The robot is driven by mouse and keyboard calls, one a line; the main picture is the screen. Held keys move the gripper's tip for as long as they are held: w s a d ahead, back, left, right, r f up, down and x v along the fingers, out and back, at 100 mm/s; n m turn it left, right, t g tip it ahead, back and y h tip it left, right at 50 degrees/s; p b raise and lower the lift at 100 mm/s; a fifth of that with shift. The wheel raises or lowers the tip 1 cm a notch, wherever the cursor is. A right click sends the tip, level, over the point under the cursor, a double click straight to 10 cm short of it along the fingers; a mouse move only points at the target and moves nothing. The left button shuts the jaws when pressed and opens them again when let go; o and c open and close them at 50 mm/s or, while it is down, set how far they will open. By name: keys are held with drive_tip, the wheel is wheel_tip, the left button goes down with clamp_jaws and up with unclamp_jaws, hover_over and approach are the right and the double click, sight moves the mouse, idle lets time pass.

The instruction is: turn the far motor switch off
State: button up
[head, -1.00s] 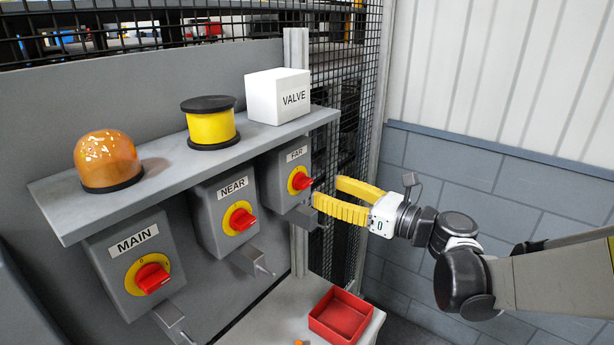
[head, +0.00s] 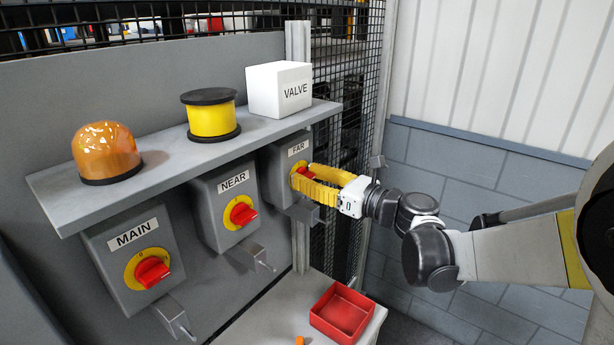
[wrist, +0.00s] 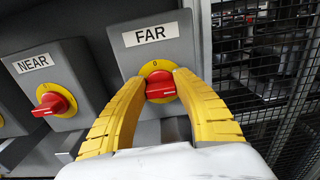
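The far motor switch is a grey box labelled FAR (head: 275,170), rightmost of three under the shelf. Its red knob (wrist: 160,87) sits on a yellow disc (wrist: 157,67) with a 0 at the top; the handle lies about level in the wrist view. My gripper (head: 303,181) has two yellow ribbed fingers. It is open at the switch face, with one fingertip (wrist: 159,78) on each side of the knob. The right finger looks very near the knob; I cannot tell whether either finger touches. In the head view the fingers hide part of the knob.
The NEAR switch (head: 221,190) and MAIN switch (head: 115,250) stand to the left. Metal brackets jut below the boxes. The shelf (head: 165,170) above carries an amber lamp (head: 105,150), a yellow cylinder (head: 211,117) and a VALVE box (head: 275,90). A red tray (head: 315,318) sits below.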

drive_tip(key=shift+n, duration=0.3)
drive_tip(key=n, duration=0.4)
drive_tip(key=shift+s+a+b, duration=0.1)
drive_tip(key=shift+b, duration=0.2)
drive_tip(key=n, duration=0.4)
drive_tip(key=shift+a+n, duration=0.1)
drive_tip(key=shift+n, duration=0.3)
drive_tip(key=n, duration=0.4)
drive_tip(key=shift+s+f+n+b, duration=0.1)
drive_tip(key=shift+f+n+b, duration=0.05)
drive_tip(key=shift+n+b, duration=0.2)
drive_tip(key=shift+f+n, duration=0.1)
drive_tip(key=shift+n, duration=1.75)
drive_tip(key=o, duration=1.2)
